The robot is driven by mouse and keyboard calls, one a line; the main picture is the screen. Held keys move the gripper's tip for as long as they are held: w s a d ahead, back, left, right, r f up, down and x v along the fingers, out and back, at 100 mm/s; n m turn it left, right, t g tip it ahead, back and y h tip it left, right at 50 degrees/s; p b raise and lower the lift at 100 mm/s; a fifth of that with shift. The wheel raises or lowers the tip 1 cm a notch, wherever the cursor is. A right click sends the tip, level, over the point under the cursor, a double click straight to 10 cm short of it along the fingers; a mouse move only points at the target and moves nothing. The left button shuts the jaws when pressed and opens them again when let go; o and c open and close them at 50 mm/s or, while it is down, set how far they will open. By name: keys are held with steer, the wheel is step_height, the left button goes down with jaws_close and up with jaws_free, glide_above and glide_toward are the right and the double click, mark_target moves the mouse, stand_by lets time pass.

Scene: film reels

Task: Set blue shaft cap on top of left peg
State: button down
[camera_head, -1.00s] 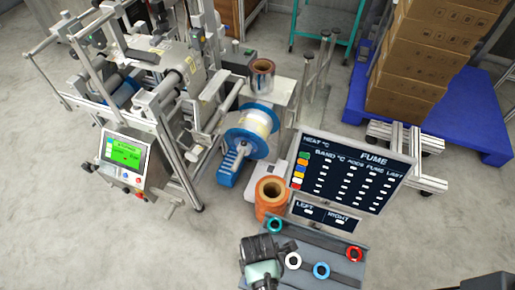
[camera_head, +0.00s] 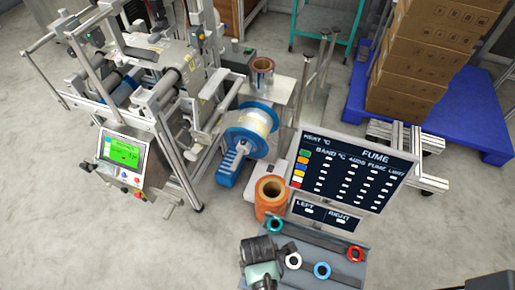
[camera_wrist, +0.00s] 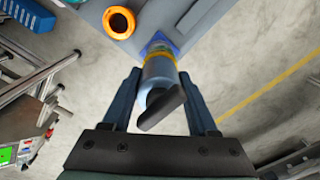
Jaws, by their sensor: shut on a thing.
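My gripper (camera_wrist: 160,76) has its two blue fingers closed on a light blue-grey cylinder (camera_wrist: 158,72) in the wrist view. Yellow and blue parts show at the cylinder's far end, and a dark flat piece covers part of its near end. I cannot tell whether the cylinder is the blue shaft cap. In the head view, a blue ring (camera_head: 322,270) lies on the grey surface at the bottom, near a white ring (camera_head: 293,261), a teal ring (camera_head: 275,225) and a red ring (camera_head: 355,254). The left peg cannot be made out surely.
A sign panel (camera_head: 352,170) rises behind the rings. The machine (camera_head: 150,110) stands at left, a blue pallet (camera_head: 480,115) at right.

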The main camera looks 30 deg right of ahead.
steer(key=shift+f, duration=0.15)
steer(key=shift+c, duration=0.5)
jaws_free()
step_height(320, 180, up, 13)
steer(key=shift+p, duration=1.15)
